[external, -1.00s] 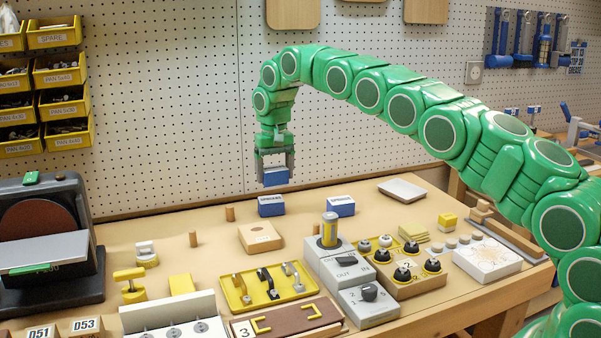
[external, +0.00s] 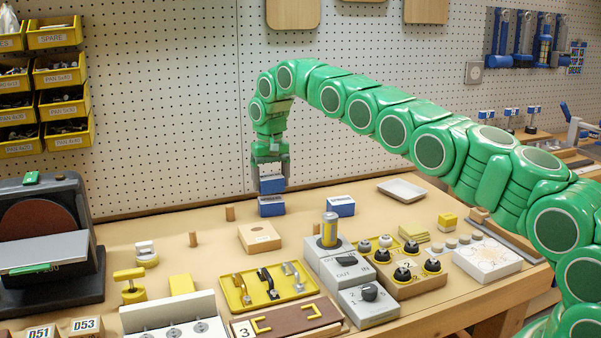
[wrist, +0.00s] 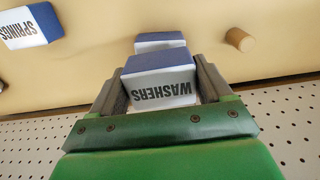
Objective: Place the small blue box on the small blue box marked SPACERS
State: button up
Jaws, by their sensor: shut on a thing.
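My gripper (external: 271,175) points down and is shut on a small blue and white box (external: 272,186). In the wrist view the held box (wrist: 160,82) reads WASHERS, upside down, between the two fingers. Directly below it on the bench stands another small blue and white box (external: 271,207). Part of this lower box (wrist: 160,40) shows past the held one in the wrist view; its label is too small or hidden to read. I cannot tell whether the two boxes touch. A similar box (external: 341,206) stands to the right; in the wrist view this box (wrist: 30,27) reads SPRINGS.
A wooden peg (external: 230,214) stands just left of the lower box. A wooden block (external: 260,237) lies in front, and a grey switch unit (external: 330,262) with a yellow cylinder is nearer right. The pegboard wall (external: 180,130) rises close behind. A white tray (external: 401,190) lies further right.

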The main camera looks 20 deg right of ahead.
aim_at(271, 176)
jog(key=shift+f, duration=1.15)
jog(key=shift+f, duration=0.1)
jog(key=o, duration=1.1)
notch_tip(271, 176, up, 7)
jog(key=shift+f, duration=0.15)
jog(key=shift+r, duration=0.5)
